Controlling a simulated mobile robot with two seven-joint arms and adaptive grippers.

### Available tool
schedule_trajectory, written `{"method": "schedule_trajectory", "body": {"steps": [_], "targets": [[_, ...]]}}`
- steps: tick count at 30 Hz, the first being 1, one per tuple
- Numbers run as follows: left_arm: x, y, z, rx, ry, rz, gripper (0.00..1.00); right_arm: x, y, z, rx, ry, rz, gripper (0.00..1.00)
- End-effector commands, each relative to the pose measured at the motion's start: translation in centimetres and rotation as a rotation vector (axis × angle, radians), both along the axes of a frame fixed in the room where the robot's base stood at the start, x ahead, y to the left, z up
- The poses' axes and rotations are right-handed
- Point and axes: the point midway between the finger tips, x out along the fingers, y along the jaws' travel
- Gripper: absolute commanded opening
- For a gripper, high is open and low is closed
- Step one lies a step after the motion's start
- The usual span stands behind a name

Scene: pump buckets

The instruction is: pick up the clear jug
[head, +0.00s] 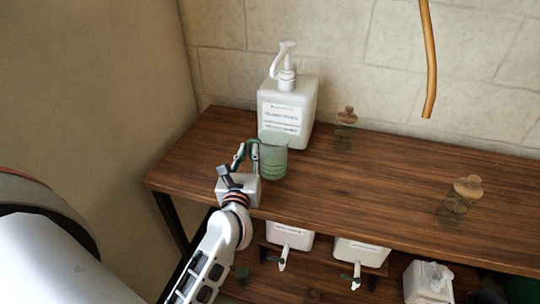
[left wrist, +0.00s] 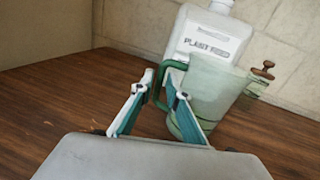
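The clear jug (head: 273,162) is greenish and see-through and stands upright on the wooden shelf, with its handle towards the left. It also shows in the left wrist view (left wrist: 211,88), partly behind a finger. My left gripper (head: 248,150) is at the handle side. Its two fingers (left wrist: 160,77) are apart, with the green handle (left wrist: 156,92) between their tips. I see a gap between the fingers and no clear grip; whether one finger touches the handle is hard to tell. My right gripper is in neither view.
A white pump bottle (head: 288,110) stands right behind the jug. Small clear bottles with brown stoppers (head: 345,118) (head: 467,188) stand to the right. White containers with taps (head: 289,236) sit below. An orange-brown hose (head: 430,60) hangs at upper right. The shelf's middle is clear.

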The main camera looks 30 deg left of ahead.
Motion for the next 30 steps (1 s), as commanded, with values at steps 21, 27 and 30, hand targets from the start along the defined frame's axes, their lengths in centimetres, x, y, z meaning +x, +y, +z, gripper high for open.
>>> {"method": "schedule_trajectory", "body": {"steps": [21,27,30], "targets": [[1.8,0.8,0.0,0.002,0.000,0.000,0.00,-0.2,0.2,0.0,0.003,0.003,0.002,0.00],[1.8,0.8,0.5,0.003,-0.003,0.000,0.00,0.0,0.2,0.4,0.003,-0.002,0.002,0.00],[1.9,0.9,2.0,0.005,-0.008,0.000,0.00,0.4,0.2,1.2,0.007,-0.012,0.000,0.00]]}}
